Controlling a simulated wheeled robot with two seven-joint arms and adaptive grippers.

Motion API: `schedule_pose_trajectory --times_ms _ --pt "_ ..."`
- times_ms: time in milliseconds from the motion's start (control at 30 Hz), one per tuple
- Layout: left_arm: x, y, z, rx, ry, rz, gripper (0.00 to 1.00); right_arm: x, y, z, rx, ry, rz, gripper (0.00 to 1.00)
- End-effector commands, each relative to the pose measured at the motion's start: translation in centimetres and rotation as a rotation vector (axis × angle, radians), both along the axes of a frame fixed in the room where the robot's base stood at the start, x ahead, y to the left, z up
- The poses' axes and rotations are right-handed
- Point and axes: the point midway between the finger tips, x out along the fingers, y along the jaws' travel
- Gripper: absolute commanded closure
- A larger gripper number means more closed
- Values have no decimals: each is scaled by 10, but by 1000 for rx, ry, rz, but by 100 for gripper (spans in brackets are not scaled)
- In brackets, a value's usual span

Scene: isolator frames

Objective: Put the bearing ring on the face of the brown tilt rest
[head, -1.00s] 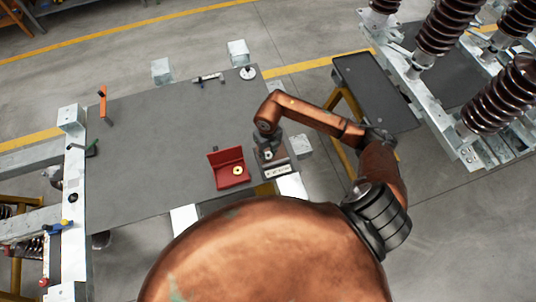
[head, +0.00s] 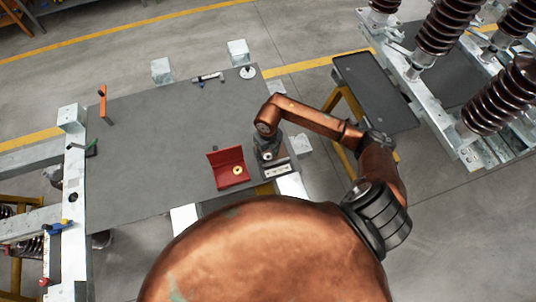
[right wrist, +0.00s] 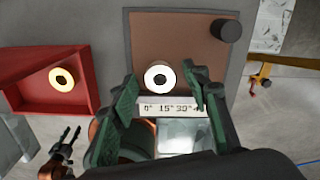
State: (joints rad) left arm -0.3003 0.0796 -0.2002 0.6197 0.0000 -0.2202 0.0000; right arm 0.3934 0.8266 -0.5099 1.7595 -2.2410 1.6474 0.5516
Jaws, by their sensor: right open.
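The brown tilt rest has a flat brown face (right wrist: 172,45) with a dark round knob (right wrist: 227,30) at one corner and a white angle scale (right wrist: 168,107) along its near edge. In the head view my right arm partly hides it, but the scale strip (head: 277,171) shows. A pale bearing ring (right wrist: 159,76) lies on the face near the scale; it also shows in the head view (head: 268,156). My right gripper (right wrist: 165,82) is open, its green fingers either side of the ring with gaps. My left gripper (right wrist: 72,131) shows small in the right wrist view, fingers apart and empty.
An open red case (head: 229,176) stands left of the rest with a second, yellowish ring (head: 238,170) in it. The grey table (head: 155,140) is clear to the left. A round white piece (head: 248,72) and a small tool (head: 208,78) lie at the far edge.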

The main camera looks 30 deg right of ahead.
Motion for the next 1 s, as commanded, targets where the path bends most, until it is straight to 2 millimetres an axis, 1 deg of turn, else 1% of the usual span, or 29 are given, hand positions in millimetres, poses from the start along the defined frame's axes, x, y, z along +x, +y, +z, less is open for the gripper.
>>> schedule_pose_trajectory --times_ms 67,167,267,500,600,700,833,1000 --pt "1 0 3 0 -1 0 60 0 0 4 1 -1 0 57" --pt "1 0 2 0 -2 0 60 2 0 13 -1 -4 1 57" --pt "1 0 1 0 -1 0 60 2 -1 31 -3 -5 2 57" --pt "1 0 -1 0 -1 0 60 1 -1 82 -2 -5 1 57" --pt "0 0 -2 0 -1 0 60 1 0 100 -2 -4 1 57" --pt "0 0 -2 0 -1 0 60 1 0 112 -1 -3 1 57" --pt "0 0 -3 0 0 0 60 0 0 121 0 -1 1 57" --pt "0 0 -3 0 0 0 60 0 0 123 0 0 0 57"
